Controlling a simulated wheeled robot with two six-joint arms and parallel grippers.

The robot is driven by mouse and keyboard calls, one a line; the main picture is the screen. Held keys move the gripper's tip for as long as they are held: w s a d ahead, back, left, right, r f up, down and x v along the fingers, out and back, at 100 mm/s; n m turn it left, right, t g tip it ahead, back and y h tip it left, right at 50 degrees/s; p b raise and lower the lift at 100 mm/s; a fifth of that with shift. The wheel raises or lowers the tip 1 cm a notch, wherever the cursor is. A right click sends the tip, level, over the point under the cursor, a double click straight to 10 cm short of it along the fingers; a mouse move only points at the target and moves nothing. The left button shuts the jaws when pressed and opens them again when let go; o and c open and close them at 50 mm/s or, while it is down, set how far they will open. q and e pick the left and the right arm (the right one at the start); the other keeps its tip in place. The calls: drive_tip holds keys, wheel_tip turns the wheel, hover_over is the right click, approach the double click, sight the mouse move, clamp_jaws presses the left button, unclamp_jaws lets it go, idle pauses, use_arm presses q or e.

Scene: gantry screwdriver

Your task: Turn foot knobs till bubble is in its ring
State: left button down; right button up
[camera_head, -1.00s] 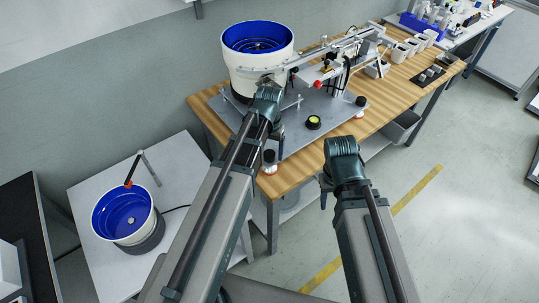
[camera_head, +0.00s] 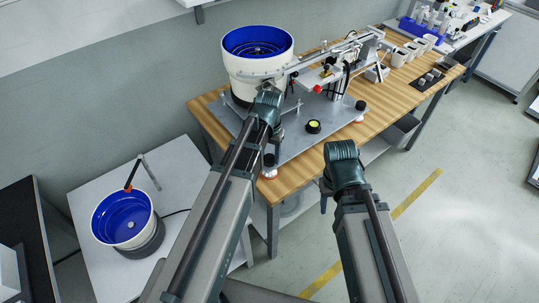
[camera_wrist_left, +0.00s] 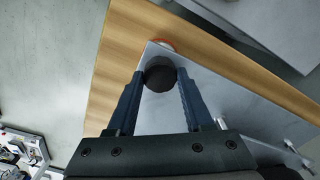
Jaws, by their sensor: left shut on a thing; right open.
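My left gripper (camera_head: 268,152) is shut on a black foot knob (camera_wrist_left: 159,77) at the near corner of the grey base plate (camera_head: 335,110). In the left wrist view, the fingers (camera_wrist_left: 160,80) sit on both sides of the knob. Another black foot knob (camera_head: 361,105) stands at the plate's right corner. The round bubble level (camera_head: 313,127), yellow-green in a black housing, sits on the plate near its front edge. The bubble's place against its ring is too small to tell. My right gripper (camera_head: 324,199) is open and empty, in front of the table.
A white feeder bowl with blue inside (camera_head: 258,55) stands on the plate's back left. A rail with a red-tipped tool (camera_head: 319,88) is behind the level. The wooden table (camera_head: 400,95) carries white bins to the right. A second bowl (camera_head: 125,218) stands on a low side table.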

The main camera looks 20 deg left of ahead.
sight(270, 158)
use_arm(q)
drive_tip(key=m, duration=0.4)
drive_tip(key=shift+m, duration=2.1)
drive_tip(key=shift+c, duration=1.5)
unclamp_jaws()
drive_tip(key=shift+r, duration=0.15)
wheel_tip(270, 158, up, 14)
drive_tip(key=p, duration=1.3)
drive_tip(key=shift+f+p, duration=0.25)
drive_tip(key=shift+p, duration=0.15)
